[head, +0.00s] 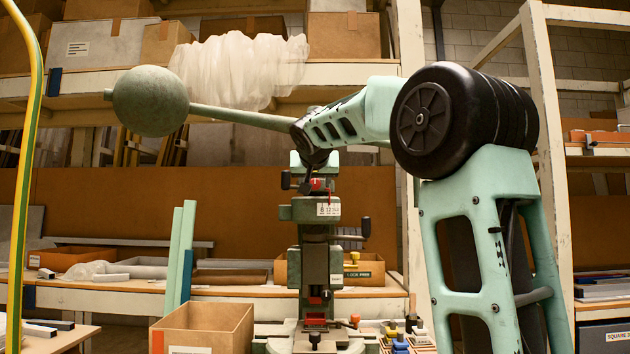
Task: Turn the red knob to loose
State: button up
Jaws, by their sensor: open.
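The green fly press (302,211) stands in the middle of the head view, with its ball-weighted arm (150,101) reaching left. A small red part (318,184), which looks like the red knob, shows near the top of the press above a white label. My gripper (308,184) hangs from my forearm at that height, open, with dark fingers close around or in front of the red part. I cannot tell whether they touch it. My wrist and the press head overlap, hiding part of the knob and its setting.
An open cardboard box (203,330) stands at the front left of the press. Small coloured items (401,344) sit at its lower right. The ball arm's bar passes behind my forearm. Shelves (345,73) with boxes and plastic wrap fill the background.

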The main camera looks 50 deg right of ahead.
jog(key=c, duration=0.9)
jog(key=shift+c, duration=0.2)
jog(key=shift+w+n, duration=0.1)
jog(key=shift+n, duration=0.2)
jog(key=shift+w+a+f+n+g+h+b, duration=0.15)
jog(key=shift+n+g+h+b, duration=0.45)
jog(key=shift+n+b, duration=0.3)
jog(key=shift+w+a+f+n+g+h+b, duration=0.1)
jog(key=shift+n+g+h+b, duration=0.25)
jog(key=shift+n+h+b, duration=1.1)
jog(key=shift+f+n+g+h+b, duration=0.25)
jog(key=shift+n+b, duration=0.65)
jog(key=shift+n, duration=1.3)
jog(key=shift+w+a+n+g+h+b, duration=0.1)
jog(key=shift+n+g+h+b, duration=0.3)
jog(key=shift+n+h+b, duration=1.1)
jog(key=shift+n+y, duration=0.4)
jog(key=shift+n, duration=0.15)
